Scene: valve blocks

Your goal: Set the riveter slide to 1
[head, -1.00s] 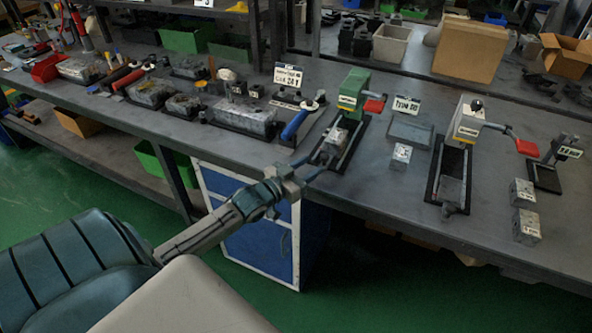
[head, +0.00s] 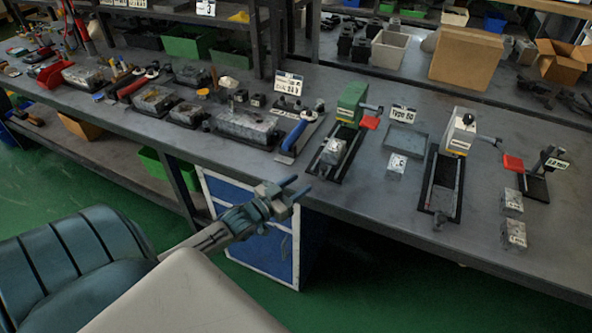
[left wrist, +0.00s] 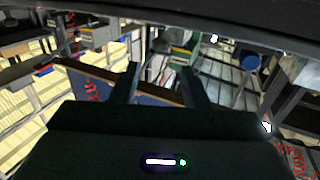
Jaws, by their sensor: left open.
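Two bench presses on slide rails stand on the workbench; I cannot tell from the labels which is the riveter. The green press (head: 352,103) has a red handle (head: 370,122), and a metal block (head: 333,152) sits on the dark rail (head: 325,175) in front of it. The pale press (head: 461,131) has a red handle (head: 513,163) and a dark rail (head: 440,198) with a small knob at its front end. My left gripper (head: 300,186) is open and empty, just off the bench's front edge, apart from the green press's rail. Its fingers also show in the left wrist view (left wrist: 160,85).
A blue-handled tool (head: 295,135) lies left of the green press. A labelled block (head: 396,166) and a shallow grey tray (head: 406,139) lie between the presses. Two metal blocks (head: 513,235) stand right of the pale press. A blue cabinet (head: 255,250) stands below the bench.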

